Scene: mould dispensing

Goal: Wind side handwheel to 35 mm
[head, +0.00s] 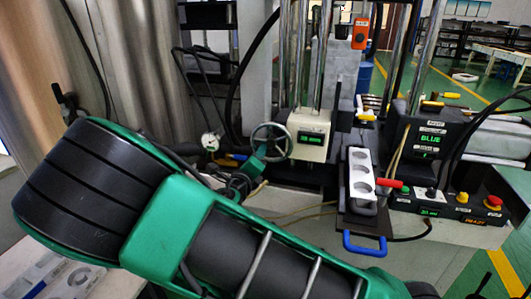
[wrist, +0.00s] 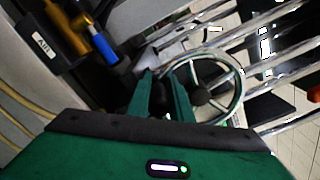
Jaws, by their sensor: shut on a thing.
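The side handwheel (head: 271,137) is a grey spoked wheel on the left of a cream block with a small green-lit display (head: 311,138); its digits are too small to read surely. In the wrist view the handwheel (wrist: 207,84) shows its rim, spokes and dark hub. My gripper (head: 262,153) reaches it from the lower left. In the wrist view my gripper's green fingers (wrist: 166,98) are shut at the left part of the wheel, on its rim or handle; the exact contact is hidden between the fingers.
A white mould tray (head: 360,178) with round cavities lies right of the wheel, above a blue handle (head: 365,246). A red-tipped lever (head: 389,183) and a control box (head: 443,206) with coloured buttons stand further right. Metal columns rise behind. Cables hang at the left.

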